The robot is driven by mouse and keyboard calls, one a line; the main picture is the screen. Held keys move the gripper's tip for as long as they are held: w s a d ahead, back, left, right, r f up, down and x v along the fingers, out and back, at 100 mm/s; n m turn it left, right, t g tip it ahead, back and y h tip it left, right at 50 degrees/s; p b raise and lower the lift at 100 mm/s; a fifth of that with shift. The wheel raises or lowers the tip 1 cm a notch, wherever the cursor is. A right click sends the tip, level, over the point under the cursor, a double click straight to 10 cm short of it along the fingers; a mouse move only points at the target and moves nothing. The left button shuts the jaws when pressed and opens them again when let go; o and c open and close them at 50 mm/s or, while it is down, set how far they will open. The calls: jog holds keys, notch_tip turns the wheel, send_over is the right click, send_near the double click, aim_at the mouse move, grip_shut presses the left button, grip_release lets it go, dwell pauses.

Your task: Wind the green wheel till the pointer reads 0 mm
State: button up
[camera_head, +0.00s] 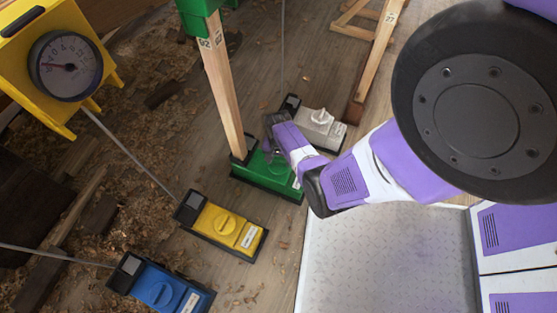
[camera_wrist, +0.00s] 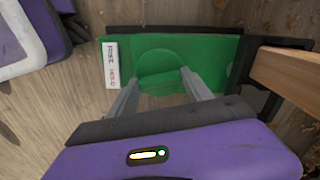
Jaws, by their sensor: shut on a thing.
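The green wheel (camera_wrist: 158,64) is a round knob with a raised grip bar, set on a green box. The green box (camera_head: 258,172) sits on the planks in the head view, beside the foot of a wooden post. My gripper (camera_head: 273,140) reaches over the box from the right, and my wrist covers the wheel there. In the wrist view my two grey fingers (camera_wrist: 162,88) are shut on the bar of the green wheel. A round dial (camera_head: 66,65) with a pointer hangs in a yellow frame at upper left; its figures are too small to read, and I cannot tell whether it belongs to the green wheel.
A yellow box (camera_head: 222,224) and a blue box (camera_head: 160,287) with similar knobs stand nearer, and a white box (camera_head: 318,127) stands just beyond the green one. The wooden post (camera_head: 227,90) rises close beside the green box. Wood shavings litter the left floor.

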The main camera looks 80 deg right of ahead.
aim_at(279, 162)
jog(key=o, duration=1.4)
jog(key=shift+c, duration=0.2)
jog(key=shift+r+p, duration=2.15)
jog(key=shift+r, duration=1.75)
